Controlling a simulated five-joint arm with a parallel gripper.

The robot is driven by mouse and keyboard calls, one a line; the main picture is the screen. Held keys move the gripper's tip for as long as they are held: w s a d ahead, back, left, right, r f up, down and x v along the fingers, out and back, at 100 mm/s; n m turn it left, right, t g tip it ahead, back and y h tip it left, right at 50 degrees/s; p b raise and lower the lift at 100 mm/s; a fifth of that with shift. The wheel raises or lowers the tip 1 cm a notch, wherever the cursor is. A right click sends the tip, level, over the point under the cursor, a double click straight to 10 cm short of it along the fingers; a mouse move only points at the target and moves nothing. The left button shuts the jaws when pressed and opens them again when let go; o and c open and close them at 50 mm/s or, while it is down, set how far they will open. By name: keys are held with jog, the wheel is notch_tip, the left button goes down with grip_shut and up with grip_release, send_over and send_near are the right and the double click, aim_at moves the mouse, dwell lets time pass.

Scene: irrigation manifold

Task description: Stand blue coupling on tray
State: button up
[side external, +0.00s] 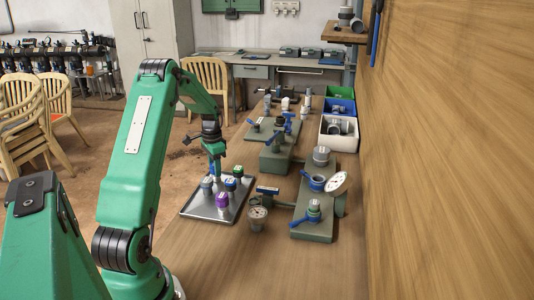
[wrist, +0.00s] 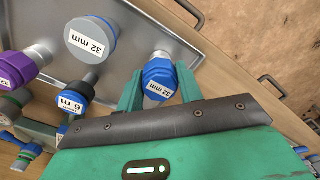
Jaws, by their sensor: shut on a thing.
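My gripper (side external: 216,160) is above the back part of the metal tray (side external: 192,209), pointing down. In the wrist view my gripper (wrist: 158,88) is shut on a blue coupling (wrist: 158,78) with a white "32 mm" label and a grey end. The tray (wrist: 140,25) lies behind it in that view. I cannot tell whether the held coupling touches the tray. Another coupling, blue-rimmed with a grey "32 mm" cap (wrist: 88,40), is on the tray. The held coupling is not clearly visible in the side view.
A purple-capped fitting (side external: 222,200), a green-topped fitting (side external: 238,171) and a blue fitting (side external: 230,184) crowd the tray's right part. A gauge (side external: 257,213) and valve blocks (side external: 312,225) stand right of the tray. Bins (side external: 338,133) are further back.

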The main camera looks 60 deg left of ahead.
jog(key=shift+f, duration=0.1)
jog(key=o, duration=1.1)
notch_tip(320, 180, up, 12)
jog(key=shift+r, duration=0.15)
dwell(0.5)
